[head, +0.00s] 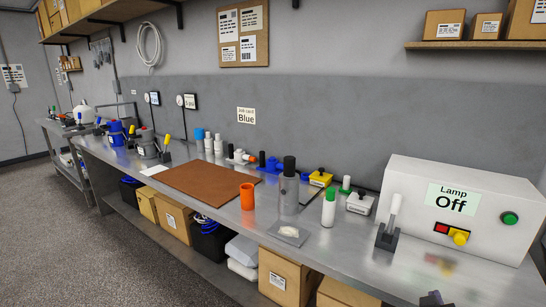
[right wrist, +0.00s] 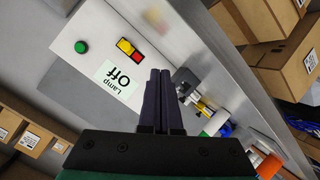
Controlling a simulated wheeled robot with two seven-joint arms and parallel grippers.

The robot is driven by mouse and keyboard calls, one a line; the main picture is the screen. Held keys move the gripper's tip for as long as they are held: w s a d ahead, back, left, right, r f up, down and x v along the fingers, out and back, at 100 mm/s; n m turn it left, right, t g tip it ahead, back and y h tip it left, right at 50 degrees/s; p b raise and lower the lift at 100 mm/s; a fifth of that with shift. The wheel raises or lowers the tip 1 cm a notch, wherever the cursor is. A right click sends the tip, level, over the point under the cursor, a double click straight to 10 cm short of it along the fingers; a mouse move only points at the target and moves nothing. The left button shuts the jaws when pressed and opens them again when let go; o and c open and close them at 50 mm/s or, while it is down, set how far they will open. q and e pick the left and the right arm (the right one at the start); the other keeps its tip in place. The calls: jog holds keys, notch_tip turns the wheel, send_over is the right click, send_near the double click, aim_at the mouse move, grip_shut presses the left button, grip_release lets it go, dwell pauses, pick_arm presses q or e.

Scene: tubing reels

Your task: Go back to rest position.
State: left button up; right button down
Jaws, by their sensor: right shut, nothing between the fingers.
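My right gripper (head: 433,298) just enters the head view at the bottom edge, over the front of the bench near the lamp box. In the right wrist view its dark fingers (right wrist: 157,98) are together and empty, with the box and bench beyond them. The white lamp box (head: 462,205) reads "Lamp Off" and also shows upside down in the right wrist view (right wrist: 92,60). The fingers look apart from everything. My left gripper is not in view.
A lever switch (head: 389,229) stands at the box's left. An orange cup (head: 247,196), a grey cylinder (head: 289,190) and a green-capped white bottle (head: 328,208) stand on the steel bench. A brown mat (head: 205,182) lies further left. Cardboard boxes (head: 287,277) sit below.

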jog(key=s+a+f+n+g+y, duration=0.2)
jog(key=s+a+f+g+y, duration=0.6)
jog(key=s+a+f, duration=0.7)
notch_tip(320, 180, down, 23)
jog(key=s+a+y, duration=0.1)
jog(key=s, duration=0.2)
jog(key=s+d+f+g, duration=0.1)
jog(key=s+d+f, duration=0.1)
jog(key=s+f, duration=1.1)
jog(key=s, duration=0.2)
jog(key=shift+s+d+f+n, duration=0.2)
jog(key=shift+s+d+n, duration=0.1)
